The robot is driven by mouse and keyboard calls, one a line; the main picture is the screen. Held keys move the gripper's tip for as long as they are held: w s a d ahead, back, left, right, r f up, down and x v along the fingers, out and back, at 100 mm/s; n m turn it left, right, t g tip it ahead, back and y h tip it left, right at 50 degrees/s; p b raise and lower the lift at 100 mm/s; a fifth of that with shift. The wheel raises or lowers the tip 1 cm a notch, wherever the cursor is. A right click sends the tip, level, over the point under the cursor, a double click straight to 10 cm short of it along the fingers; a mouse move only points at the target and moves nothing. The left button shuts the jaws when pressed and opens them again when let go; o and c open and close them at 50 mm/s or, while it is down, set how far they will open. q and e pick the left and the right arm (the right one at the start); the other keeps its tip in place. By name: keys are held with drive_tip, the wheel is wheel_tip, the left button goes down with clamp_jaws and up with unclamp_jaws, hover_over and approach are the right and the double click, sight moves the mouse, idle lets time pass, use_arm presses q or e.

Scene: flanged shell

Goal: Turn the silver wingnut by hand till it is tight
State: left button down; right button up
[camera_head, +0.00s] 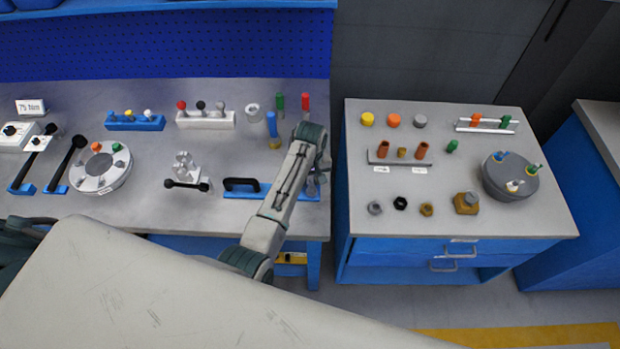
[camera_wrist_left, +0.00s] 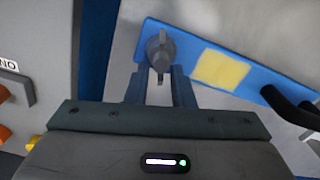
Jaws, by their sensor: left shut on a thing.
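The silver wingnut (camera_wrist_left: 160,48) stands on a blue plate (camera_wrist_left: 205,62) in the left wrist view. My left gripper (camera_wrist_left: 161,76) is shut on it, with one finger on each side of its lower wing. In the head view my left gripper (camera_head: 320,176) is at the right end of the blue plate (camera_head: 238,195), near the bench's right edge. There my arm and gripper mostly hide the wingnut. My right gripper is not in view.
The blue plate carries a yellow patch and a black handle (camera_head: 242,184). Colored pegs (camera_head: 272,124) stand just behind my gripper. A gap separates this bench from the cabinet (camera_head: 480,229) on the right, which holds several caps, nuts and pegs.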

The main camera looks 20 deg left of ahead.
use_arm(q)
drive_tip(key=m, duration=0.4)
drive_tip(key=shift+w+d, duration=0.15)
drive_tip(key=shift+d, duration=0.15)
drive_tip(key=m, duration=0.3)
drive_tip(key=shift+d+m, duration=0.25)
drive_tip(key=shift+m, duration=0.15)
drive_tip(key=shift+d+m, duration=0.15)
drive_tip(key=shift+m, duration=1)
drive_tip(key=shift+d+m, duration=0.1)
drive_tip(key=shift+m, duration=1.35)
drive_tip(key=shift+s+d+m, duration=0.1)
drive_tip(key=shift+s+m, duration=0.05)
drive_tip(key=shift+m, duration=0.7)
drive_tip(key=shift+s+d+m, duration=0.1)
drive_tip(key=shift+s+m, duration=0.05)
drive_tip(key=shift+m, duration=0.7)
drive_tip(key=c, duration=1.6)
unclamp_jaws()
